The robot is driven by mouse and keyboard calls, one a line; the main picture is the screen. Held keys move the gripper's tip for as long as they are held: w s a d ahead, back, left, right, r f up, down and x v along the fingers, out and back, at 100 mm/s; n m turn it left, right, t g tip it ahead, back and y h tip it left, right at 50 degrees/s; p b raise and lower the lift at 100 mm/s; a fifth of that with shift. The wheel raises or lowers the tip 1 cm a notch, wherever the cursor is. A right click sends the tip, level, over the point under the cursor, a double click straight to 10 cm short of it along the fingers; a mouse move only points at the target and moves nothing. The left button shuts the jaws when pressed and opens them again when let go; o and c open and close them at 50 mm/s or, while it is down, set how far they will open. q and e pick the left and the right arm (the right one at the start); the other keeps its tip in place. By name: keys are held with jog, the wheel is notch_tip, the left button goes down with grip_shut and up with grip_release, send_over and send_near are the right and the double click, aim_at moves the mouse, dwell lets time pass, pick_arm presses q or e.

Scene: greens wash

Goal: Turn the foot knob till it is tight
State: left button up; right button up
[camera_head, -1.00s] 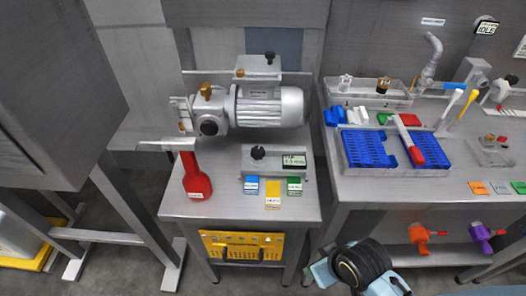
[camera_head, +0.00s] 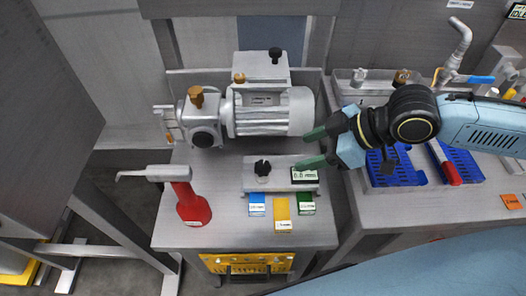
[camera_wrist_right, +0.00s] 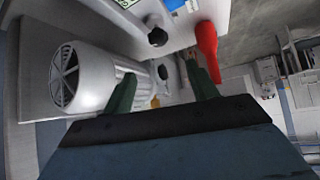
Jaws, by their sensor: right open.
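A black knob (camera_head: 262,168) stands on a low grey block (camera_head: 280,184) with a small display, at the front of the pump bench. Another black knob (camera_head: 275,54) sits on top of the grey pump motor (camera_head: 262,110). I cannot tell which is the foot knob. My right gripper (camera_head: 301,149) is open and empty, its green fingers pointing left, above and right of the block's knob, apart from it. In the right wrist view its fingers (camera_wrist_right: 163,88) are spread, with the block's black knob (camera_wrist_right: 158,36) beyond them. My left gripper is not in view.
A red bottle (camera_head: 192,203) with a grey spout stands left of the block. Blue, yellow (camera_head: 282,212) and green cards lie before the block. Blue racks (camera_head: 384,165) stand on the right bench, partly behind my arm. A grey cabinet (camera_head: 50,120) is at left.

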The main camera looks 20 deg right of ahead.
aim_at(263, 165)
jog(key=b+x, duration=0.2)
jog(key=x, duration=1)
jog(key=shift+w, duration=0.15)
jog(key=shift+w+a+f+b, duration=0.15)
jog(key=shift+a+f+b, duration=0.1)
jog(key=shift+f+b, duration=0.05)
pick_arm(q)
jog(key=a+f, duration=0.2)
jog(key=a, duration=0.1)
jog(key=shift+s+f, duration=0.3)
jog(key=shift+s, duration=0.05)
